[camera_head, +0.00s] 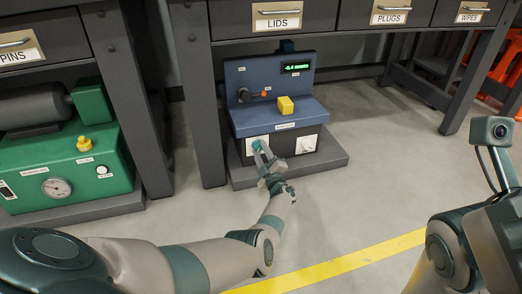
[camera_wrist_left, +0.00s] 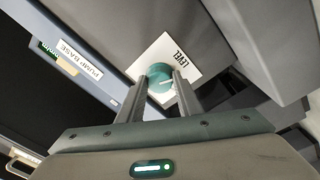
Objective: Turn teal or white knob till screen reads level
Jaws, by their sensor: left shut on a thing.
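The blue test unit (camera_head: 258,118) stands on a grey plinth under the bench. Its small screen (camera_head: 296,68) shows green characters that seem to start with -0.4; the rest is too small to read. The teal knob (camera_wrist_left: 160,76) sits on a white plate marked LEVEL (camera_wrist_left: 184,58) in the left wrist view. My left gripper (camera_head: 262,150) reaches the front of the unit, its two fingers on either side of the teal knob and shut on it. The white knob (camera_head: 306,144) is on the right of the same front face, untouched. My right gripper is out of view.
A yellow block (camera_head: 286,105) and a small lever with an orange tip (camera_head: 263,94) are on the unit. A green pump (camera_head: 70,165) with a gauge stands at left. Bench legs (camera_head: 203,110) flank the unit on the left. Floor to the right is clear.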

